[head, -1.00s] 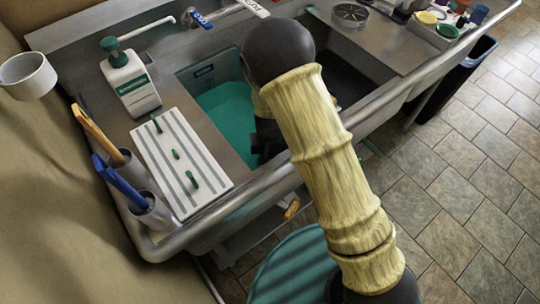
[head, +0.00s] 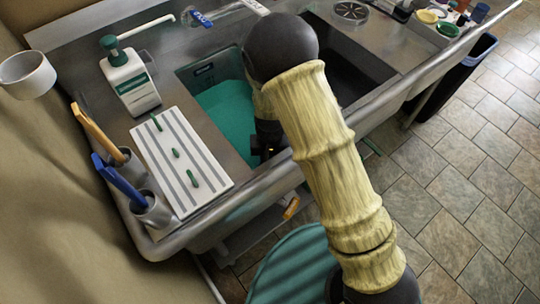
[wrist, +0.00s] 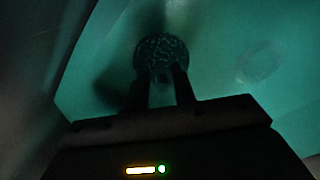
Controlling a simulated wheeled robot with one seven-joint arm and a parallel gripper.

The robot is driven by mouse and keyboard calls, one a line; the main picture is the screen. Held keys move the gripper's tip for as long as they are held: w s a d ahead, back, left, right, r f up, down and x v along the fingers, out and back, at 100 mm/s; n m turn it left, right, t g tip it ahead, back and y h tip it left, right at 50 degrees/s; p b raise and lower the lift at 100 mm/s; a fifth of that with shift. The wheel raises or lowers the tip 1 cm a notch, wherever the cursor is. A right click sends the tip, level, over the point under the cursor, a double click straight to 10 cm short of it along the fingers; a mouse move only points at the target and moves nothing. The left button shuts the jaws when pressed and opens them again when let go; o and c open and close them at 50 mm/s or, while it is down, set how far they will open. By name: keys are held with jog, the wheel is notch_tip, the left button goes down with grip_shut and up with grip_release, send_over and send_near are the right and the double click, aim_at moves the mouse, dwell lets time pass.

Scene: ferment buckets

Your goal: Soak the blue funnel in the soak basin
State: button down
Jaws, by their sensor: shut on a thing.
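The soak basin (head: 202,82) is the left sink well, holding teal liquid (head: 226,112). My gripper (head: 266,150) reaches down into the basin's near right part, mostly hidden behind my arm in the head view. In the wrist view my gripper (wrist: 161,82) is shut on a dark, round, speckled thing, which I take to be the blue funnel (wrist: 162,48). It looks nearly black in the dim teal light, so its colour cannot be confirmed. It sits at the fingertips, over or in the teal liquid. How deep it is cannot be told.
A striped white drainboard (head: 178,162) with small green pegs lies left of the basin. A faint ring (wrist: 258,62) shows on the basin floor.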

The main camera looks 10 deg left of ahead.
jog(key=shift+s+d+f, duration=0.2)
jog(key=shift+s+f, duration=0.3)
jog(key=shift+s, duration=0.1)
jog(key=c, duration=1.1)
grip_release()
jog(key=shift+w+a+f, duration=0.1)
jog(key=shift+w+a, duration=0.05)
jog(key=shift+w, duration=0.05)
jog(key=shift+o, duration=0.2)
jog(key=o, duration=1.1)
jog(key=shift+w+r, duration=0.1)
jog(key=shift+r, duration=0.15)
jog(key=shift+c, duration=0.2)
jog(key=shift+r+p, duration=1.05)
jog(key=shift+r+p, duration=0.95)
